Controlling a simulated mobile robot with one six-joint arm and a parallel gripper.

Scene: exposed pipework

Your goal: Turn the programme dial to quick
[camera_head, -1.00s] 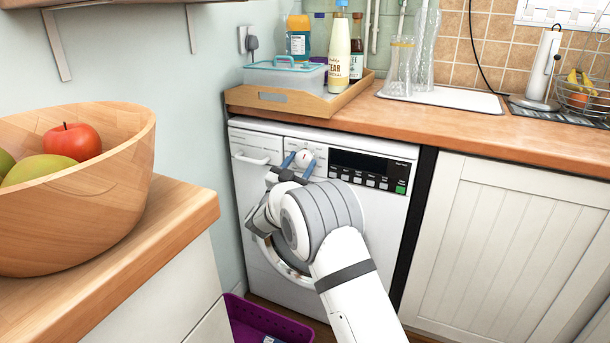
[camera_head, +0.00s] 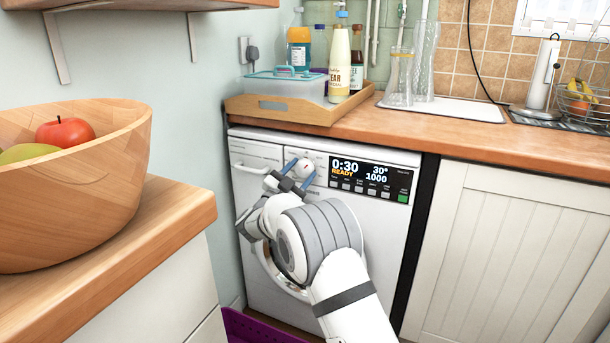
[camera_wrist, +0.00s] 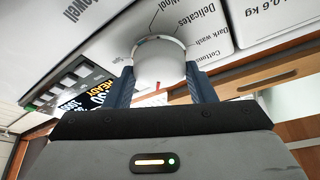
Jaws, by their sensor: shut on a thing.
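The programme dial (camera_head: 304,167) is a white round knob on the upper front of the white washing machine (camera_head: 270,150). In the wrist view the dial (camera_wrist: 160,62) sits between the two blue fingers of my gripper (camera_wrist: 161,86), which are shut on its sides. A small red mark shows on the dial there. Labels around it include "Delicates", "Dark wash" and "Cottons"; I cannot read "quick". In the head view my gripper (camera_head: 299,172) partly covers the dial. The display (camera_head: 361,174) is lit and reads "0:30", "READY", "30°" and "1000".
The wooden worktop (camera_head: 440,125) overhangs above the machine and carries a wooden tray (camera_head: 290,113) with bottles and a box. A counter with a wooden fruit bowl (camera_head: 75,200) stands close on the left. A purple basket (camera_head: 255,328) is on the floor.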

